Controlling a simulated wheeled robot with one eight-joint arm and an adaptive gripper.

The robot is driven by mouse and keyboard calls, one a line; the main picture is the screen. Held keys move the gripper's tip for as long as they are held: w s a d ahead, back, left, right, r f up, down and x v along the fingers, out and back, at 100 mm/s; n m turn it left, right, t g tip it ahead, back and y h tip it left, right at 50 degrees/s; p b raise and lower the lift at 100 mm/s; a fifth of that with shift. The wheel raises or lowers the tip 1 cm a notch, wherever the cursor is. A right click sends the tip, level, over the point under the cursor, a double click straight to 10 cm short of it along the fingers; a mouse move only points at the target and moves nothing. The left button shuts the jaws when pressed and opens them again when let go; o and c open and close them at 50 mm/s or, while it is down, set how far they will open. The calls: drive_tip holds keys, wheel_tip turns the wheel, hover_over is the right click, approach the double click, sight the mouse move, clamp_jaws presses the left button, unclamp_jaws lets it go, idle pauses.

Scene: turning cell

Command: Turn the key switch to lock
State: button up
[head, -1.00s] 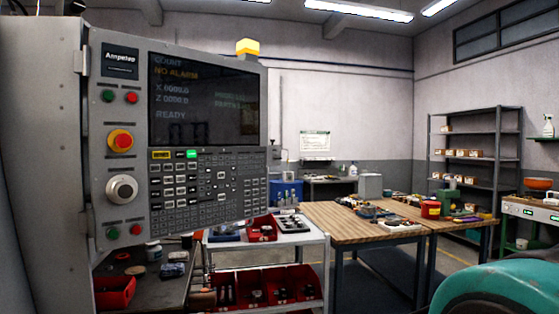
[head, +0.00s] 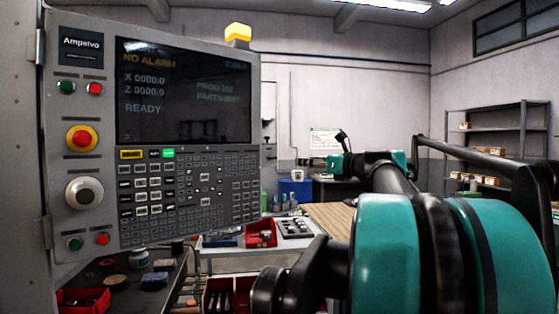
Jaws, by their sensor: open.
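The grey control panel (head: 222,215) stands at the left in the head view, facing me. Below a red button on a yellow ring (head: 82,139), a round pale-rimmed knob with a grey centre (head: 84,193) sits on its left strip. No key or lock marking can be made out, so I cannot tell whether this knob is the key switch. My teal and black arm (head: 385,255) fills the lower right and reaches back into the room, well apart from the panel. I cannot make out my gripper's jaws on it.
The panel screen (head: 185,95) reads NO ALARM and READY. Below it are a dark bench (head: 125,292) with small items, a red bin (head: 82,300) and a white cart (head: 215,248) with a red tray (head: 261,233). The space in front of the panel face is clear.

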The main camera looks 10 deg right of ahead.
sight(275, 158)
drive_tip(key=x, duration=1.7)
drive_tip(key=shift+w, duration=0.15)
clamp_jaws()
